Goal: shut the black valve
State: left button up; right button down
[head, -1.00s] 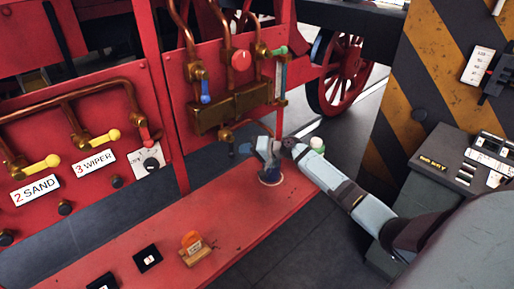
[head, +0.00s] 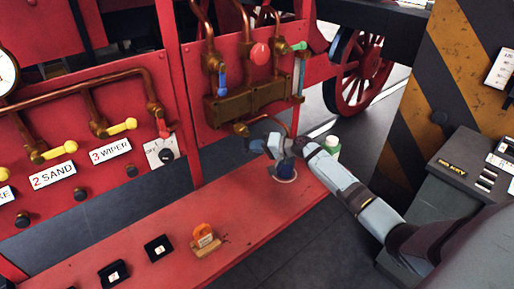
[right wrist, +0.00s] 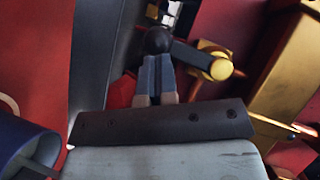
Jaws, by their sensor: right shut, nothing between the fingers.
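The black valve shows best in the right wrist view, as a round black knob (right wrist: 158,40) on a dark lever. The lever runs right to a brass body with a bright yellow-brass end (right wrist: 216,67). My right gripper (right wrist: 158,58) is shut and empty, its fingertips right at the knob, seemingly touching or very close. In the head view my right gripper (head: 259,146) is below the brass block (head: 250,101), beside the lower pipe; the black knob is mostly hidden there. My left gripper is not in view.
A blue lever (head: 222,79), red knob (head: 260,54) and green handle (head: 299,46) are above. Yellow levers (head: 122,126) are on the left panel. A red ledge (head: 150,215) below carries small black blocks and an orange item (head: 204,233). A striped pillar (head: 445,100) stands right.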

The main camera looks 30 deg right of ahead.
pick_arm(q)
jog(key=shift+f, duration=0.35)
pick_arm(e)
jog(key=shift+a+f, duration=0.1)
jog(key=a+m+t+y+b, duration=0.1)
jog(key=b, duration=0.2)
jog(key=a+f+m+y+b, duration=0.1)
jog(key=m+b, duration=0.1)
jog(key=b, duration=0.2)
jog(key=shift+s+a+m+t, duration=0.1)
jog(key=shift+a+m+t, duration=0.1)
jog(key=shift+m+t, duration=0.15)
pick_arm(q)
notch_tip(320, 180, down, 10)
jog(key=b, duration=0.7)
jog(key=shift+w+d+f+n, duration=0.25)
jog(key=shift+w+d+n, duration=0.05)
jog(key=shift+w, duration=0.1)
pick_arm(e)
jog(key=a+r+m+t+h, duration=0.1)
jog(key=a+r+m+t, duration=0.2)
jog(key=m, duration=1.1)
jog(key=a+t, duration=0.2)
jog(key=t, duration=0.3)
jog(key=shift+s+r, duration=0.2)
jog(key=shift+r, duration=0.15)
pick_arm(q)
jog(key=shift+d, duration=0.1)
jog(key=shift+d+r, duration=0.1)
